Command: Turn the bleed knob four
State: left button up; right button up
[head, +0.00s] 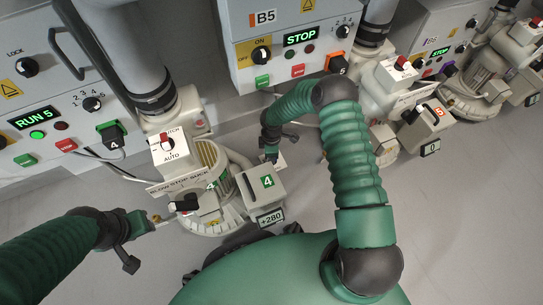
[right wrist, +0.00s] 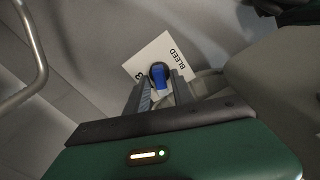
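A white plate (right wrist: 146,61) marked BLEED, with a dark round base and blue knob (right wrist: 158,77), shows in the right wrist view. A second mark at its left is hard to read. My right gripper (right wrist: 161,87) points at the knob, its fingers open on either side; contact cannot be made out. In the head view my right gripper (head: 271,154) is low beside the blower with green 4 labels (head: 265,188), its tips small and partly hidden. My left gripper (head: 150,222) is left of that blower, near the black handle (head: 184,204); its opening is unclear.
The control box at left (head: 60,100) reads RUN 5, the middle box (head: 290,22) reads STOP. A white box with a red switch marked AUTO (head: 168,146) and a +280 display (head: 270,217) are on blower 4. Blower 5 (head: 425,123) stands right. Grey floor is clear at lower right.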

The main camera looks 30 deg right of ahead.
grip_shut()
jog(key=shift+r, duration=0.1)
jog(key=shift+w+r+m+p, duration=0.1)
jog(key=shift+m+p, duration=0.95)
jog(key=shift+m, duration=0.15)
jog(key=m+p, duration=0.2)
jog(key=m, duration=0.1)
jog(key=shift+d+m, duration=0.1)
jog(key=shift+m, duration=0.2)
jog(key=m+p, duration=0.1)
jog(key=m, duration=0.4)
jog(key=shift+w+d+p, duration=0.1)
jog(key=shift+p, duration=0.25)
jog(key=m, duration=0.4)
jog(key=shift+d+m+p, duration=0.1)
jog(key=shift+m+p, duration=0.2)
jog(key=shift+p, duration=0.1)
jog(key=shift+o, duration=1.2)
grip_release()
